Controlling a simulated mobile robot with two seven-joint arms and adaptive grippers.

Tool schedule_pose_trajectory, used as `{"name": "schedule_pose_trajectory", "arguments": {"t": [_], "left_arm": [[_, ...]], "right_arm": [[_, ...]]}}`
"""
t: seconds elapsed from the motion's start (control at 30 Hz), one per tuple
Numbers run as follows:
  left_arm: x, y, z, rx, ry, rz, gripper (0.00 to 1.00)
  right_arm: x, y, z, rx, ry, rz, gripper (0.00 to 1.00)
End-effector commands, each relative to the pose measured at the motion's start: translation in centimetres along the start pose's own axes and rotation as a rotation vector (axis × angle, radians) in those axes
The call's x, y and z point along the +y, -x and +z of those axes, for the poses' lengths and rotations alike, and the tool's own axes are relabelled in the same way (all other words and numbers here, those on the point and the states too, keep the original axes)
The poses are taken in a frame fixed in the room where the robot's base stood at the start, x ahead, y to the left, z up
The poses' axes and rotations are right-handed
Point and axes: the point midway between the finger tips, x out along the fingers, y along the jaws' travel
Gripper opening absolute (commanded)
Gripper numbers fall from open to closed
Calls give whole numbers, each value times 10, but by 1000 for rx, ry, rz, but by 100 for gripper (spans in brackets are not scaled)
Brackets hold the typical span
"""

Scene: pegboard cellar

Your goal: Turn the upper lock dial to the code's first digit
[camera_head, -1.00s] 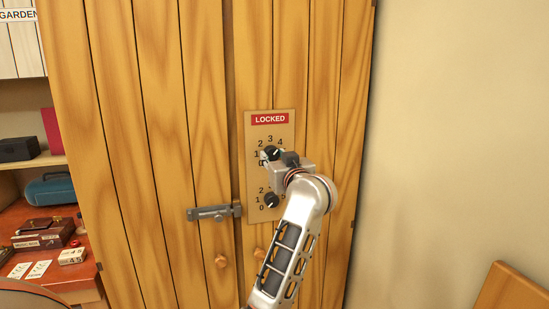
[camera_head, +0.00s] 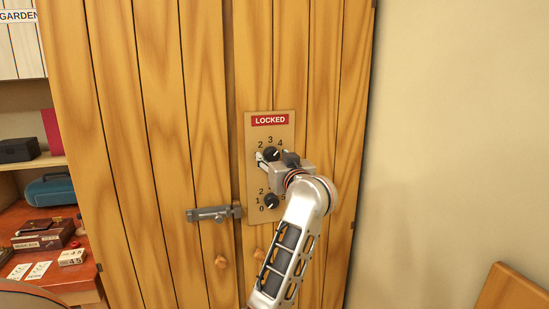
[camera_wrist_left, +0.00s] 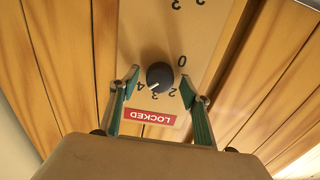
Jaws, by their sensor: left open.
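The upper lock dial (camera_head: 270,154) is a dark round knob on a tan plate (camera_head: 286,127) with a red LOCKED label (camera_head: 270,120). My left gripper (camera_head: 274,158) is at this dial in the head view, its finger covering the digits at the dial's left. In the left wrist view my left gripper (camera_wrist_left: 159,80) is open, one finger on each side of the upper dial (camera_wrist_left: 160,75), with gaps showing. There the dial's white mark points between 3 and 4. The lower dial (camera_head: 271,201) sits below, partly ringed by visible digits. My right gripper is out of view.
The plate is on a wooden door with a metal bolt (camera_head: 213,213) and wooden knobs (camera_head: 221,262). A red desk at left holds a wooden box (camera_head: 45,235), cards (camera_head: 38,270) and a small block (camera_head: 72,257) reading about 4 5. A plain wall is at right.

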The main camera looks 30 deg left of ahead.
Motion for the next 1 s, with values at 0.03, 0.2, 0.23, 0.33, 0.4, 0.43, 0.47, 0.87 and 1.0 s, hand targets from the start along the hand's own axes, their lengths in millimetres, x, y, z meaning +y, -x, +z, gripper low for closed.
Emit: {"name": "schedule_pose_trajectory", "arguments": {"t": [0.03, 0.2, 0.23, 0.33, 0.4, 0.43, 0.47, 0.87, 1.0], "left_arm": [[0, 0, -1, 1, 0, 0, 47], [0, -1, -9, 6, 3, -1, 47], [0, 0, -12, 8, 2, 0, 47], [-1, -1, -20, 10, 1, -2, 47], [-1, -1, -26, 9, 0, -2, 47], [-1, -1, -27, 8, -1, -3, 47], [-1, -1, -30, 7, -1, -2, 47], [2, 1, -53, 12, 4, 5, 47], [-1, 0, -59, 8, 1, -1, 47]], "right_arm": [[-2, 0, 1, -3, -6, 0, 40], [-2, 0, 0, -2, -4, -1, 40], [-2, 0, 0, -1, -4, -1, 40], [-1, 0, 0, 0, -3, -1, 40], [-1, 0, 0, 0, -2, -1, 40], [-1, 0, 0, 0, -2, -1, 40], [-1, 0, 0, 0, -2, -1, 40], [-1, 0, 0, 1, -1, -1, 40], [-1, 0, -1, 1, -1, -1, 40]]}}
